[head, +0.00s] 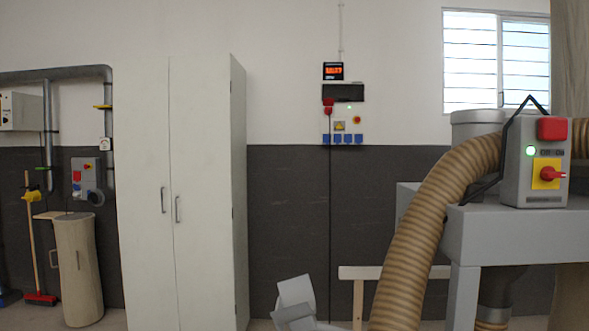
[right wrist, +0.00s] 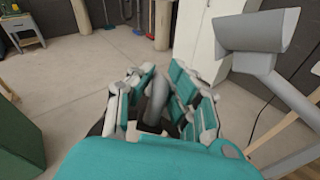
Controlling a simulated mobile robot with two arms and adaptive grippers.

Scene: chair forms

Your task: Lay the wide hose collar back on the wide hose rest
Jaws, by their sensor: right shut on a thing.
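My right gripper (right wrist: 153,118), with teal and white fingers, is shut on a grey rounded piece that looks like the wide hose collar (right wrist: 156,92). Most of the piece is hidden by the fingers. The likely wide hose rest (right wrist: 256,30) is a grey trough-like head on a slanting grey post, bare, to the right of and apart from the gripper. What looks like its head also shows at the bottom of the head view (head: 296,290). The tan ribbed wide hose (head: 420,235) hangs down from the machine in the head view; its lower end is out of frame. My left gripper is not in view.
A grey machine (head: 520,230) with a switch box (head: 537,165) stands at the right. A tall white cabinet (head: 180,190) stands by the wall. A pale wooden frame (head: 358,290) is behind the hose. A green block (right wrist: 18,140) is at left in the wrist view; open floor (right wrist: 90,75) lies beyond it.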

